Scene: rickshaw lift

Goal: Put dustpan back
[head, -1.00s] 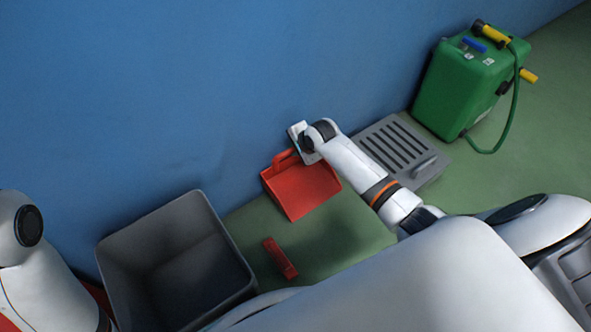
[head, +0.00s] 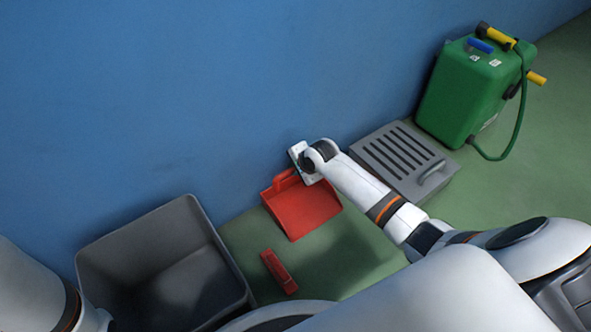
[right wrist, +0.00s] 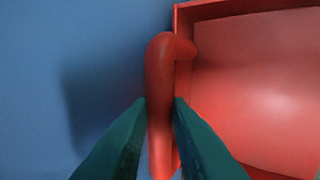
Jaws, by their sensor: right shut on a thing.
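The red dustpan (head: 304,212) is beside the blue wall, with its open tray facing up toward the head camera. I cannot tell whether it touches the floor. My right gripper (right wrist: 160,108) is shut on the dustpan's red handle (right wrist: 159,70), with one dark teal finger on each side. In the head view, the right wrist partly hides that grip. The dustpan's tray also fills the right side of the right wrist view (right wrist: 255,90). My left arm shows at the lower left of the head view, but its gripper is out of the picture.
A small red object (head: 279,272), perhaps a brush, lies on the green floor below the dustpan. A grey open bin (head: 228,262) stands to the left. A grey slotted box (head: 440,160) and a green tank (head: 455,95) with a hose stand along the wall to the right.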

